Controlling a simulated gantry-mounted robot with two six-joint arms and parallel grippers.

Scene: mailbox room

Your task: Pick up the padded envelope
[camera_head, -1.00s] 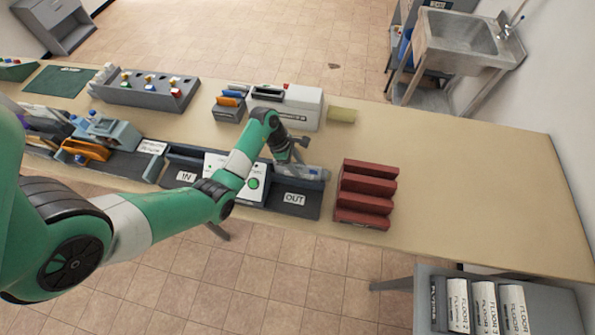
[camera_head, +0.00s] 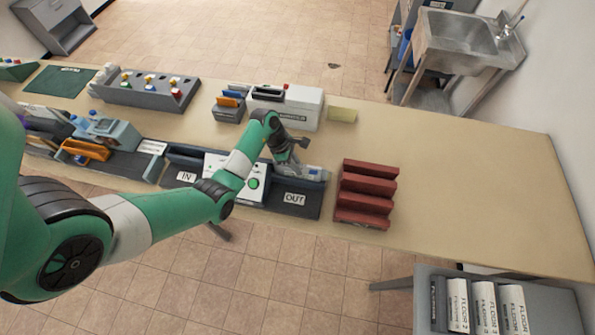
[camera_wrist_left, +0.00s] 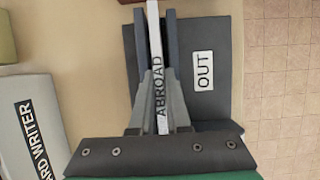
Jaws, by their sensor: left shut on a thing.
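My left gripper (camera_head: 297,158) reaches down over the OUT side of the tray in the head view. In the left wrist view its fingers (camera_wrist_left: 158,78) are shut on a thin white piece marked ABROAD (camera_wrist_left: 155,35), seen edge-on. I take this to be the padded envelope, though its flat face is hidden. In the head view a pale bluish-white piece (camera_head: 314,173) shows just beyond the fingertips, at the OUT tray (camera_head: 305,212). I cannot tell whether it is clear of the tray. My right gripper is not in view.
A dark red stepped rack (camera_head: 366,195) stands just right of the OUT tray. A white machine (camera_head: 302,108) stands behind my gripper, with a pale yellow block (camera_head: 342,115) beside it. The tabletop (camera_head: 480,190) to the right is clear. Binders (camera_head: 485,308) stand at the lower right.

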